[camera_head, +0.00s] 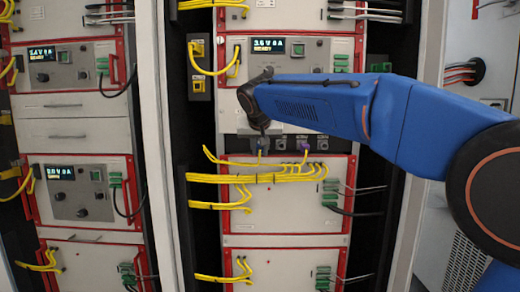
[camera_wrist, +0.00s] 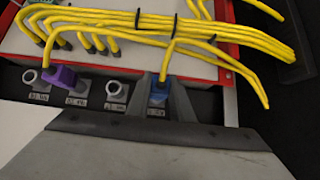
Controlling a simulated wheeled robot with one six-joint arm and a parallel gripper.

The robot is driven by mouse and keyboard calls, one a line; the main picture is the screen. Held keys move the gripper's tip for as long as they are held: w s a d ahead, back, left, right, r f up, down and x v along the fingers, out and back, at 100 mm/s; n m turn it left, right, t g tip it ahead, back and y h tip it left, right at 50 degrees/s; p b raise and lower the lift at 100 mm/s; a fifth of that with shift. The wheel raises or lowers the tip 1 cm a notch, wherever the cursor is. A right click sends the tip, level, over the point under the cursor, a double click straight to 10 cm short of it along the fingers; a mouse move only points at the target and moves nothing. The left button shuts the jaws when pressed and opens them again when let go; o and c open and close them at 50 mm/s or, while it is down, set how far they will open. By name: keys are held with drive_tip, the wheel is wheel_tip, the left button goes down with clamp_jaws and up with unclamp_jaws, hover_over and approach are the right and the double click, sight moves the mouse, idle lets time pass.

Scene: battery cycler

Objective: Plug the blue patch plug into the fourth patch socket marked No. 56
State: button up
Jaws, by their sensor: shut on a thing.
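The blue patch plug (camera_wrist: 158,92) sits between the grey fingers of my gripper (camera_wrist: 160,100) in the wrist view, with a yellow cable leaving it. My gripper is shut on it, at one end of the socket row. The fourth socket's ring is hidden behind the plug and fingers, so I cannot tell whether the plug is seated. A label below it is too small to read. In the head view my gripper (camera_head: 260,143) is at the left end of the row, and the plug shows only as a small blue spot.
A purple plug (camera_wrist: 64,78) fills another socket of the row. Two sockets, one at the far left (camera_wrist: 32,79) and one beside my gripper (camera_wrist: 117,89), are empty in the wrist view. Bundled yellow cables (camera_wrist: 150,22) run close by, over the red-edged panel.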

drive_tip(key=shift+s, duration=3)
drive_tip(key=shift+s+d+f+m+y, duration=0.8)
drive_tip(key=shift+s+d+f+y, duration=1.95)
drive_tip(key=shift+d+f+y, duration=1.75)
drive_tip(key=w+d+r+m+t+y, duration=0.1)
drive_tip(key=d+r+m+t+y, duration=0.1)
drive_tip(key=d+r+m, duration=0.35)
drive_tip(key=w+d+r+m+t+y, duration=0.1)
drive_tip(key=d+r+m+t, duration=0.15)
drive_tip(key=d, duration=0.55)
drive_tip(key=w+r, duration=0.1)
drive_tip(key=w, duration=0.5)
drive_tip(key=shift+g, duration=0.35)
